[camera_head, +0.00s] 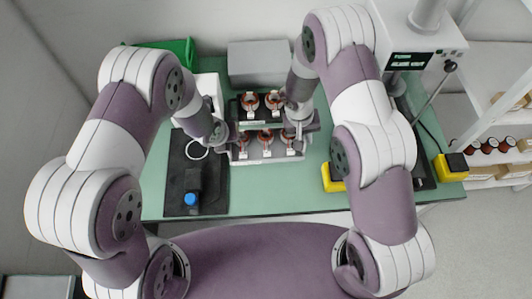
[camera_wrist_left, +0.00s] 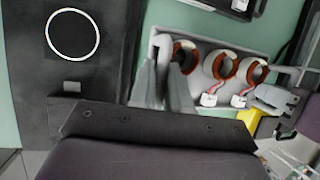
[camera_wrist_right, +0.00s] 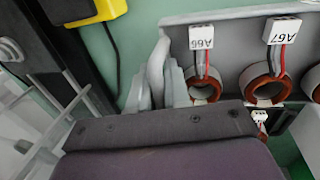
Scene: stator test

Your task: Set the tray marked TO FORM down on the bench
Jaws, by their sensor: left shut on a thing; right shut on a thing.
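A grey tray (camera_head: 268,158) with three copper-wound stators is held between my two grippers over the green bench. Any marking on it is not readable. My left gripper (camera_head: 229,137) is shut on its left end; the fingers (camera_wrist_left: 163,75) also show in the left wrist view beside the tray (camera_wrist_left: 190,92). My right gripper (camera_head: 300,124) is shut on its right end; in the right wrist view its fingers (camera_wrist_right: 164,75) grip the tray (camera_wrist_right: 236,52), where stator tags read A66 and A67. I cannot tell whether the tray's underside touches anything.
A dark tray with more stators (camera_head: 250,101) is just behind. A grey box (camera_head: 260,63) and green bin (camera_head: 182,48) stand at the back. A black mat (camera_head: 180,165) is left. Yellow blocks (camera_head: 333,180) and a test machine (camera_head: 420,50) are right. Bare bench (camera_head: 265,190) lies in front.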

